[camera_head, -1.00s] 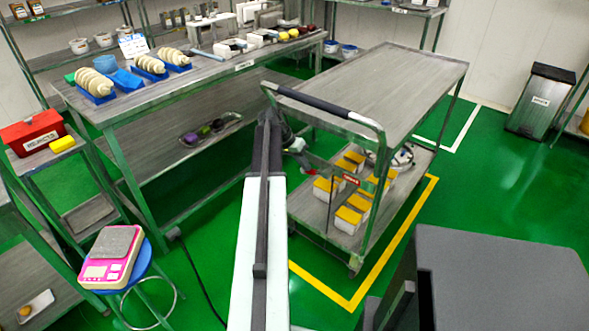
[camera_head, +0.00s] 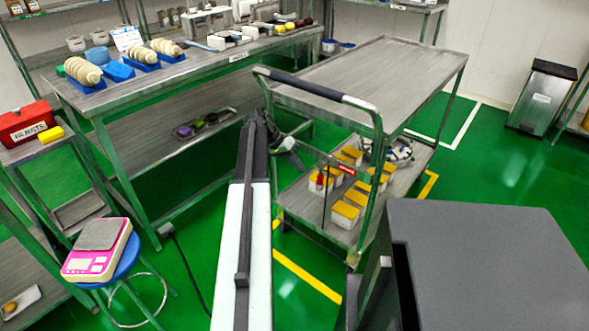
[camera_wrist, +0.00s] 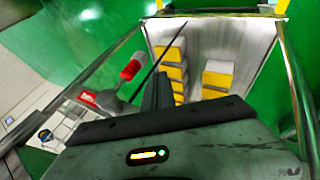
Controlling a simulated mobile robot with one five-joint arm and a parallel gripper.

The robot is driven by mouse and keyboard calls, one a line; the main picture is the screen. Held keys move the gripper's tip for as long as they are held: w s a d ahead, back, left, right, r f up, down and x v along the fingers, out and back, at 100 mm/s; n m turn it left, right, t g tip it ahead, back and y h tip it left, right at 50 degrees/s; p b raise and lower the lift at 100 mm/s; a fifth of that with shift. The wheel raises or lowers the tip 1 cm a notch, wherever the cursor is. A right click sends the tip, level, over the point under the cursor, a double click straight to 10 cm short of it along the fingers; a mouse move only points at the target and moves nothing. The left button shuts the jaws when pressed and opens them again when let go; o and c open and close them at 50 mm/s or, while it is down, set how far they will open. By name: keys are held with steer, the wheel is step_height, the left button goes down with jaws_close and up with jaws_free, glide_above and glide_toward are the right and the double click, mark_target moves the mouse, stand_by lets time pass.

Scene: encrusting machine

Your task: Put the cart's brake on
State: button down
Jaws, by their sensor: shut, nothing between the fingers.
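The cart (camera_head: 364,85) has a green frame, a grey top and a dark push handle (camera_head: 300,84). A lever with a red knob (camera_head: 319,182) shows on its near end, by a red label (camera_head: 346,170). In the wrist view, the red knob (camera_wrist: 130,69) is left of my fingers, apart from them, and the red label (camera_wrist: 87,97) is below it. My gripper (camera_head: 286,144) is shut and empty below the cart's handle. Its dark fingers also show in the wrist view (camera_wrist: 156,92). I cannot tell whether the brake is engaged.
White-and-yellow containers (camera_head: 345,212) stand on the cart's lower shelf. A workbench (camera_head: 190,75) stands left of the cart. A stool (camera_head: 122,265) with a pink scale (camera_head: 97,250) is at front left. A yellow floor line (camera_head: 305,275) runs by the cart. A bin (camera_head: 541,97) stands far right.

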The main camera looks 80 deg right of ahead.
mark_target(322, 175)
steer(key=shift+s+a+f+b, duration=0.35)
steer(key=shift+s+f+b, duration=0.25)
steer(key=shift+s+f, duration=0.05)
steer(key=shift+s+a+f+b, duration=0.3)
steer(key=shift+s+f+b, duration=0.3)
steer(key=shift+f, duration=0.1)
steer(key=shift+s+a+f+b, duration=0.35)
steer(key=shift+s+f+b, duration=0.2)
steer(key=shift+s+f, duration=0.1)
steer(key=shift+s, duration=0.1)
